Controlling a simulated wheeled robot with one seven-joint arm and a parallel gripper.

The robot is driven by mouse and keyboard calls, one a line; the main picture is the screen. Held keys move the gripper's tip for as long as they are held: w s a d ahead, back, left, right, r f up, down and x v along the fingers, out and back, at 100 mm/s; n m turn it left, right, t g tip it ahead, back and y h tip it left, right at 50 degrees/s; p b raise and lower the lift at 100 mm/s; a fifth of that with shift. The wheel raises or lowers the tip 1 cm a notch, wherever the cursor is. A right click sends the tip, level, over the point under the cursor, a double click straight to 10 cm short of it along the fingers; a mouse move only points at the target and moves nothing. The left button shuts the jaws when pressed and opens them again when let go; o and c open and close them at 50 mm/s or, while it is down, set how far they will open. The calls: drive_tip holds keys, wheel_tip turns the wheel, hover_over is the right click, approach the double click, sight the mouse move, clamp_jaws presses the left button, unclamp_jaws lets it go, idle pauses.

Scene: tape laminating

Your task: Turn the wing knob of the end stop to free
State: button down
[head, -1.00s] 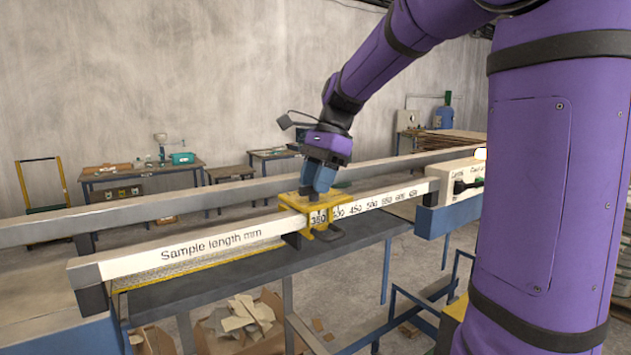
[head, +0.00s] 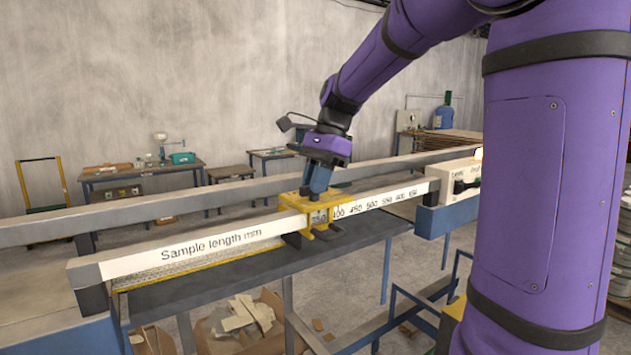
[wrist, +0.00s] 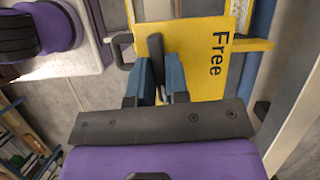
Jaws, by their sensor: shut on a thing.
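The end stop (head: 288,201) is a yellow block seated on the white "Sample length mm" rail (head: 205,243). In the wrist view its yellow top plate (wrist: 203,72) carries the word "Free", reading downward to the right of the knob. The black wing knob (wrist: 155,46) points up the picture, roughly parallel to that word. My gripper (wrist: 159,78) is shut on the knob, with a blue finger on each side. My gripper (head: 317,190) stands above the end stop in the head view, where the knob itself is hidden.
A grey rail (head: 150,212) runs behind the scale rail. A white box (head: 459,182) with a dark knob stands at the rail's right end. A dark bench top (head: 200,295) lies below, with an open carton of scraps (head: 243,315) on the floor. Work tables stand along the wall.

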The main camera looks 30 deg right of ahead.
drive_tip(key=n+g, duration=0.1)
drive_tip(key=n, duration=0.3)
drive_tip(key=shift+w+h, duration=0.1)
drive_tip(key=shift+h, duration=0.2)
drive_tip(key=n+g, duration=0.1)
drive_tip(key=n, duration=0.1)
drive_tip(key=n+h, duration=0.1)
drive_tip(key=n, duration=0.1)
drive_tip(key=shift+a+n+g, duration=0.1)
drive_tip(key=shift+n+g, duration=0.2)
drive_tip(key=shift+g, duration=0.1)
drive_tip(key=n+g+h, duration=0.1)
drive_tip(key=n, duration=0.3)
drive_tip(key=shift+w, duration=0.1)
drive_tip(key=shift+n+h, duration=1)
drive_tip(key=shift+n, duration=1.2)
drive_tip(key=shift+a, duration=0.1)
drive_tip(key=c, duration=1.1)
unclamp_jaws()
drive_tip(key=shift+r, duration=0.1)
